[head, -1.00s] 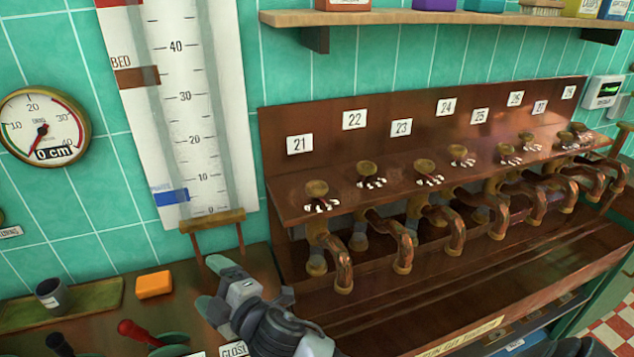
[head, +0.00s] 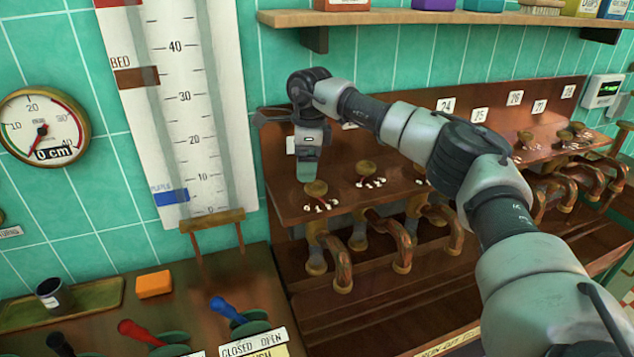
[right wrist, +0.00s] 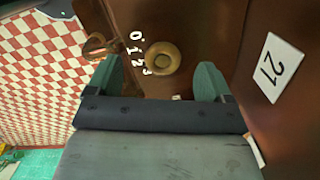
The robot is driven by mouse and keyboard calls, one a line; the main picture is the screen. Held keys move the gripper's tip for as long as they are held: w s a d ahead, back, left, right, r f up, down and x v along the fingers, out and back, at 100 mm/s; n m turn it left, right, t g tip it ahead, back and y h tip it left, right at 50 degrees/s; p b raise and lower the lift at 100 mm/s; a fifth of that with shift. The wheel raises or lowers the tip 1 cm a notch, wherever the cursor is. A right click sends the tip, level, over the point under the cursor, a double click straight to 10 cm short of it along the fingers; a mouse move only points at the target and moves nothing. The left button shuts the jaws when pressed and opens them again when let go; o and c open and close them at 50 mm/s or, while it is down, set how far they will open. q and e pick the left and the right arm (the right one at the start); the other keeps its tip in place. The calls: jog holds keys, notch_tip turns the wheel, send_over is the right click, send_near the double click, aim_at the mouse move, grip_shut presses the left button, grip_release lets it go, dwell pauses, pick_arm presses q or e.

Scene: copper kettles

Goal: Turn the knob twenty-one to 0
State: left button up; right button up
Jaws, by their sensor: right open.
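Knob twenty-one (head: 316,188) is a round brass knob on the copper shelf, at the left end of the row. White digits 0 to 3 are beside it, and I cannot tell which one it points to. My right gripper (head: 307,173) is open, pointing down just behind the knob and partly hiding its 21 label. In the right wrist view the knob (right wrist: 160,57) lies ahead of the gap between the green fingertips (right wrist: 160,82), with none visibly touching it. The 21 label (right wrist: 278,68) is at the right there. My left gripper is not in view.
More knobs, such as the neighbouring knob (head: 368,167), continue to the right, with curved copper taps (head: 342,265) below. A wooden shelf (head: 430,18) is above. Red (head: 138,331) and blue (head: 228,309) levers stand at lower left. My right arm crosses the knob row.

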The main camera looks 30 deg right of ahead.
aim_at(316, 185)
jog(key=shift+s+d+r+h, duration=0.15)
jog(key=shift+d+r, duration=0.15)
jog(key=shift+d, duration=0.2)
jog(key=shift+s+d+r+h, duration=0.15)
jog(key=shift+d+r, duration=0.15)
jog(key=shift+d, duration=0.2)
jog(key=shift+s+d+f, duration=0.1)
jog(key=shift+d, duration=0.15)
notch_tip(316, 185, down, 6)
jog(key=shift+p, duration=1.05)
jog(key=shift+a+f, duration=0.1)
jog(key=shift+f, duration=0.4)
jog(key=shift+c, duration=0.3)
jog(key=c, duration=0.9)
jog(key=shift+o, duration=0.2)
